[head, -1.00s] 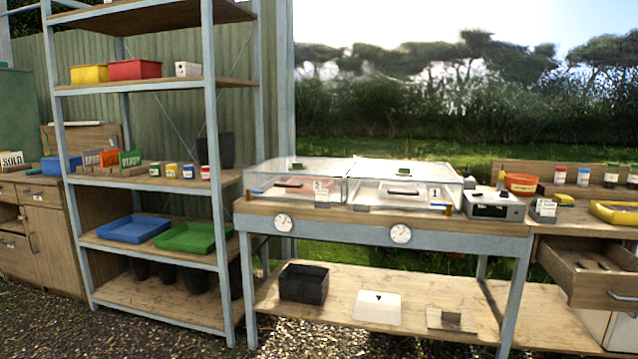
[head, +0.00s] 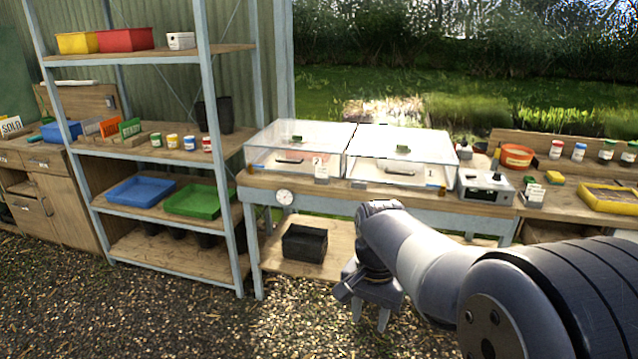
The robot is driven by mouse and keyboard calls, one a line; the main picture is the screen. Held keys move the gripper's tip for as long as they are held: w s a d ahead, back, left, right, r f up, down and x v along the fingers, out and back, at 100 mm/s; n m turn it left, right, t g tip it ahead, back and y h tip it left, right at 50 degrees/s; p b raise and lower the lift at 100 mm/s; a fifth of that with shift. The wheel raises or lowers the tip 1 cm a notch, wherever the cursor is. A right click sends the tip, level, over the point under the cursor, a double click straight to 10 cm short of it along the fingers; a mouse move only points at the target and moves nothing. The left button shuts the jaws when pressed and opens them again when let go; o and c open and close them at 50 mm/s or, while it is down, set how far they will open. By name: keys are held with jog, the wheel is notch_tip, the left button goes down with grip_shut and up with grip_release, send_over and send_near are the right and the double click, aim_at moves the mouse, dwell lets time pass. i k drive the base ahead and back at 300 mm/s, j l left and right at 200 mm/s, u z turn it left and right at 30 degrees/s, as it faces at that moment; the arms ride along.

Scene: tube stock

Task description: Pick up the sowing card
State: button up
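No card can be surely read as the sowing card at this size. Small white and green cards (head: 531,190) stand upright on the right bench beside the grey control box (head: 485,187). Small number tags, 2 (head: 320,168) and 1 (head: 430,177), are at the fronts of the two clear-lidded propagators. My gripper (head: 370,318) hangs in front of the middle bench, pointing down, fingers apart and empty. It is well away from the cards. My arm hides the right part of the lower shelf.
The two propagators (head: 300,145) fill the middle bench top. A black crate (head: 304,243) sits on the lower shelf. A yellow tray (head: 612,196) and several jars are on the right bench. A shelving rack (head: 212,130) stands left. Gravel floor in front is clear.

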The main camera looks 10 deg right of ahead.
aim_at(321, 173)
jog(key=i+l+u, duration=0.1)
jog(key=i, duration=0.5)
jog(key=i+l+u, duration=0.1)
jog(key=i+l, duration=0.15)
jog(key=i, duration=0.3)
jog(key=i+l+u, duration=0.1)
jog(key=i+l, duration=0.15)
jog(key=i, duration=0.3)
jog(key=i+l+u, duration=0.1)
jog(key=i+l, duration=0.2)
jog(key=i, duration=0.25)
jog(key=i+l+u, duration=0.1)
jog(key=i+l, duration=0.25)
jog(key=i, duration=0.2)
